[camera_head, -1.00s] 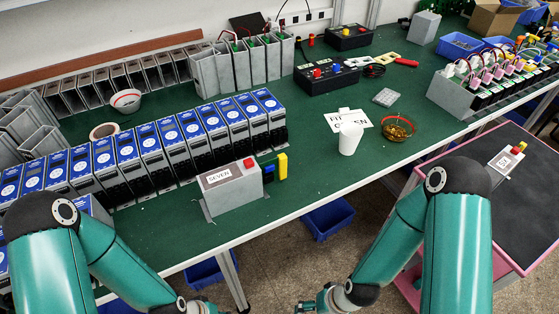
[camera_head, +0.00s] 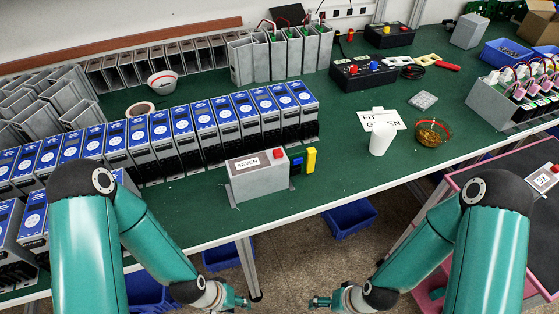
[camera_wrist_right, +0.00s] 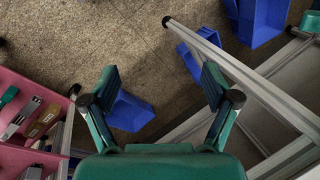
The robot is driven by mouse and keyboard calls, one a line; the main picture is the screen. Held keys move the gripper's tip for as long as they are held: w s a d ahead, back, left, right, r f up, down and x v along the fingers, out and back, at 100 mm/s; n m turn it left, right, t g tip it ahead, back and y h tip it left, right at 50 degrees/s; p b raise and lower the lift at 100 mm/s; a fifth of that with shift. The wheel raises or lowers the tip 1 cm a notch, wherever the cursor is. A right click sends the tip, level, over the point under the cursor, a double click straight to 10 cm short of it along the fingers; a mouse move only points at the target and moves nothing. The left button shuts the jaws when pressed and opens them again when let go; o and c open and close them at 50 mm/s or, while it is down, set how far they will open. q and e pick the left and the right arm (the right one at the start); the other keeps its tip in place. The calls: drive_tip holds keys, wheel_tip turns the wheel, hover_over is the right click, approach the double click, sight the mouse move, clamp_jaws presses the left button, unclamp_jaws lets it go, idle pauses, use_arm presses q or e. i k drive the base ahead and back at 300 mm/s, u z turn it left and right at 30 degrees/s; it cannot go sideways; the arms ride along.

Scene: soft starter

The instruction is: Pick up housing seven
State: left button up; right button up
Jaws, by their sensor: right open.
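The grey housing labelled SEVEN (camera_head: 258,181) sits on the green table near its front edge, with a red button on top. A yellow-and-blue part (camera_head: 309,161) stands just right of it. My left gripper (camera_head: 244,302) is low in front of the table, below and apart from the housing; its jaws are too small to judge. My right gripper (camera_head: 318,302) is also low in front of the table, apart from the housing. In the right wrist view my right gripper (camera_wrist_right: 160,82) is open and empty above the floor. The housing is not seen there.
Rows of blue-faced units (camera_head: 170,135) stand left of and behind the housing. A white cup (camera_head: 382,145) and a bowl (camera_head: 431,134) are to its right. A pink-edged cart (camera_head: 520,215) bears a box labelled SIX (camera_head: 543,179). Blue bins (camera_head: 348,218) sit under the table edge.

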sight(253, 176)
drive_tip(key=z, duration=1.35)
drive_tip(key=i, duration=0.15)
drive_tip(key=u, duration=2.85)
drive_tip(key=k, duration=1.1)
drive_tip(key=z, duration=0.65)
drive_tip(key=i, duration=1)
drive_tip(key=z, duration=0.1)
